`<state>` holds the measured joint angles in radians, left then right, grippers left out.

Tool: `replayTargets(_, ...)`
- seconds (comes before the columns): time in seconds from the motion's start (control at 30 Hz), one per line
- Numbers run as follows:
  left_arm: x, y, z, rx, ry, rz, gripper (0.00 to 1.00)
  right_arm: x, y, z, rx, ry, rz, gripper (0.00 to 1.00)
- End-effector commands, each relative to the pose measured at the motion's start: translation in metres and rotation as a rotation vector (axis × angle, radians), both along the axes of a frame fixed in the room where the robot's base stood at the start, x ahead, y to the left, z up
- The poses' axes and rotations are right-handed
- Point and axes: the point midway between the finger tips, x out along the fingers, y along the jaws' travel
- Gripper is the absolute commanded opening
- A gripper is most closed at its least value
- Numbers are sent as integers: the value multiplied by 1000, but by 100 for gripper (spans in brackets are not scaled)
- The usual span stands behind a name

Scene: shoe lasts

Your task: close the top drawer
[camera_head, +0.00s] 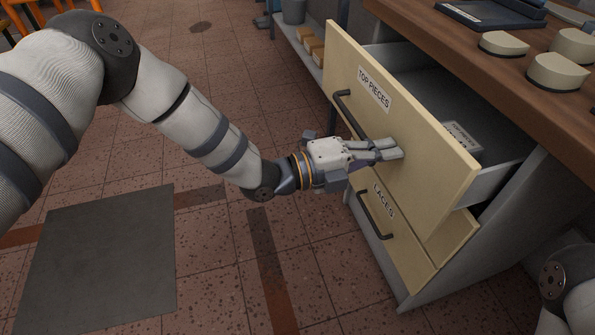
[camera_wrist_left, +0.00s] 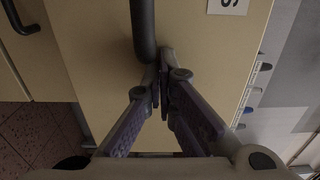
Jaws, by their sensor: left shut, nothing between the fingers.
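The top drawer (camera_head: 395,105), with a cream front labelled "TOP PIECES", stands pulled out of the cabinet in the head view. It has a dark bar handle (camera_head: 345,112), and a small box (camera_head: 462,138) shows inside. My left gripper (camera_head: 398,148) is shut and empty, with its fingertips at the drawer front, right of the handle. In the left wrist view the closed fingertips (camera_wrist_left: 163,75) are close to the cream front (camera_wrist_left: 215,60), beside the end of the dark handle (camera_wrist_left: 143,30). I cannot tell whether they touch the front. My right gripper is out of view.
The lower drawer (camera_head: 405,222), labelled "LACES", is below with its own handle (camera_head: 375,215). The wooden worktop (camera_head: 470,50) carries several pale pieces (camera_head: 555,72) and a dark tray. The tiled floor (camera_head: 225,270) is free in front, with a dark mat (camera_head: 100,260) at left.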

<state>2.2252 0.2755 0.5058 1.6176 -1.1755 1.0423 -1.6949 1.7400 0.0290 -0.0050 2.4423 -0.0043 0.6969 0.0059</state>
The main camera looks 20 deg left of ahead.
Motion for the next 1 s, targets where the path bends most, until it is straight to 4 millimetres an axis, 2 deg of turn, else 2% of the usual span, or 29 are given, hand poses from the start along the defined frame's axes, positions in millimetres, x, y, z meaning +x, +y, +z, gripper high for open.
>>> replayTargets(0.03, 6, -11, -5, 2, 1, -4, 0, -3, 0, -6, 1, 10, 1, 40)
replayTargets(0.2, 29, -46, -7, 1, 2, -3, 0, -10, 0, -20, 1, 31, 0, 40)
replayTargets(0.5, 59, -89, -5, 0, 1, -2, 0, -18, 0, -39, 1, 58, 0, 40)
replayTargets(0.7, 69, -103, -3, 0, 2, 0, 0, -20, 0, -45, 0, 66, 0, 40)
replayTargets(1.0, 73, -108, 0, -1, 1, 1, 0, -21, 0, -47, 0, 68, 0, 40)
